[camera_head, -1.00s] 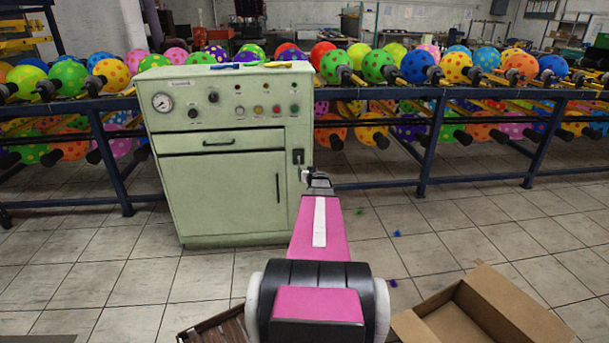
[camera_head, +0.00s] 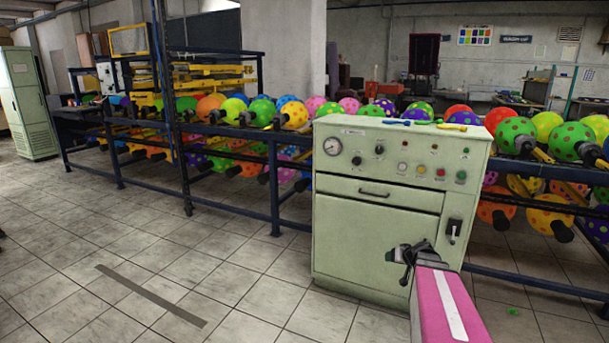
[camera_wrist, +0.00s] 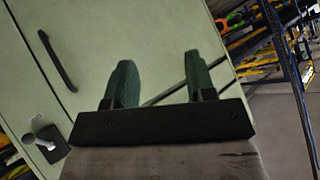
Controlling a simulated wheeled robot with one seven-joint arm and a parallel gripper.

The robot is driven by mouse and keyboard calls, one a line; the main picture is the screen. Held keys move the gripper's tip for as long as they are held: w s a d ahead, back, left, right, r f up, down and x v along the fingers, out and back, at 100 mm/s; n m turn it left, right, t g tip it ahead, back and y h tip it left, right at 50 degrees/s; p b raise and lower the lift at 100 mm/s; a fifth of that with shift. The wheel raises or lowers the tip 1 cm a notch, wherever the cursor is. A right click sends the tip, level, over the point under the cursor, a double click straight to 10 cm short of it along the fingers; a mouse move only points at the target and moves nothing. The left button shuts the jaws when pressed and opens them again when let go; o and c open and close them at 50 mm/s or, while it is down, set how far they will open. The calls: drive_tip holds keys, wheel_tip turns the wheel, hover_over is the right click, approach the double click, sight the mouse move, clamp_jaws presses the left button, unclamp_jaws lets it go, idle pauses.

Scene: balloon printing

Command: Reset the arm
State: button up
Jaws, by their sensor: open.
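My gripper (camera_head: 412,256) is at the end of my pink arm, in front of the green control cabinet (camera_head: 375,235) in the head view. In the wrist view my gripper (camera_wrist: 155,85) shows two green fingers standing apart with nothing between them. The fingers look apart from the door, though the exact gap cannot be told.
A long dark blue rack (camera_head: 273,185) with spotted balloons runs behind and beside the cabinet. Small tools (camera_head: 408,122) lie on the cabinet top. A tall green cabinet (camera_head: 25,105) stands far left. Tiled floor at the left is open, with a dark strip (camera_head: 150,295) on it.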

drive_tip(key=s+a+f+g+h, duration=0.1)
drive_tip(key=s+a+g+h, duration=0.3)
drive_tip(key=s+a+g, duration=0.5)
drive_tip(key=s+a, duration=0.9)
drive_tip(key=s, duration=0.2)
drive_tip(key=shift+f, duration=0.15)
